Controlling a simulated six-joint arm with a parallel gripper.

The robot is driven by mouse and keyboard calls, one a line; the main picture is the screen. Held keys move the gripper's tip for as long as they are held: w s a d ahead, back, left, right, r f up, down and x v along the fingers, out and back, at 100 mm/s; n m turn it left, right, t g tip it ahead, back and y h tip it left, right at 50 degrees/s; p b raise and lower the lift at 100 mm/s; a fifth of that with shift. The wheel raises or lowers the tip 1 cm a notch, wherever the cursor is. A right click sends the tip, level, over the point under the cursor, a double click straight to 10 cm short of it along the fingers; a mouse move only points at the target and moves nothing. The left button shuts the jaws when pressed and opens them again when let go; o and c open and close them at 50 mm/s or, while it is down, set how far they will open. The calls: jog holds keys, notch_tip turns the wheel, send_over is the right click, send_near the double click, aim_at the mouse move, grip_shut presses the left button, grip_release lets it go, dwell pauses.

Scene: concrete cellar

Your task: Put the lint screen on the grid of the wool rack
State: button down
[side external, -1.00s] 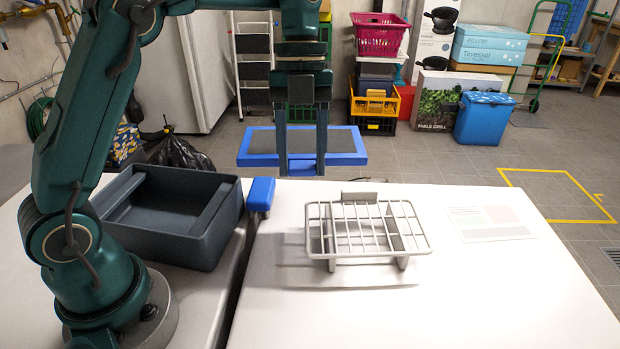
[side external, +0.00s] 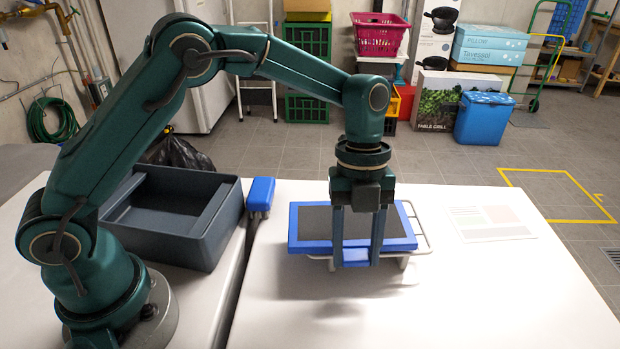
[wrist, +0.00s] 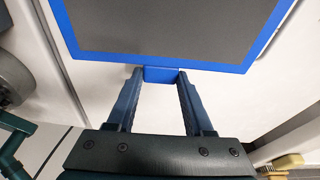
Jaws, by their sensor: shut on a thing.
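The lint screen (side external: 310,228) is a flat dark grey panel with a blue frame and a blue tab. My gripper (side external: 357,258) is shut on the tab at its near edge. In the wrist view, the fingertips (wrist: 161,75) pinch the tab, and the screen (wrist: 165,28) extends beyond them. The wool rack (side external: 427,242) is a pale wire grid on the table, mostly hidden under the screen; its right rim and part of its near edge show. The screen sits over the grid, shifted to the left of it. I cannot tell whether they touch.
A dark open bin (side external: 215,222) stands on the left table, beside a blue block (side external: 261,193) near the gap between the tables. A printed sheet (side external: 491,223) lies flat at the right.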

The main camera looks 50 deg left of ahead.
aim_at(354, 240)
jog(key=shift+f, duration=0.2)
jog(key=shift+c, duration=1.4)
grip_release()
jog(key=a+r+n+t, duration=0.1)
jog(key=a+r+n, duration=0.2)
jog(key=r, duration=0.5)
jog(key=a+r+n+t, duration=0.15)
jog(key=r+n, duration=0.25)
jog(key=r, duration=0.4)
jog(key=s+a+f+n+t+y, duration=0.1)
jog(key=s+a+f+n+t, duration=0.1)
jog(key=s+n, duration=0.5)
jog(key=s+a+f+n+t+y, duration=0.1)
jog(key=s+a+n, duration=0.4)
jog(key=n, duration=0.7)
notch_tip(354, 240, down, 2)
jog(key=shift+s+a+f+t, duration=0.15)
jog(key=shift+s+a+t, duration=0.15)
jog(key=shift+s+t, duration=0.75)
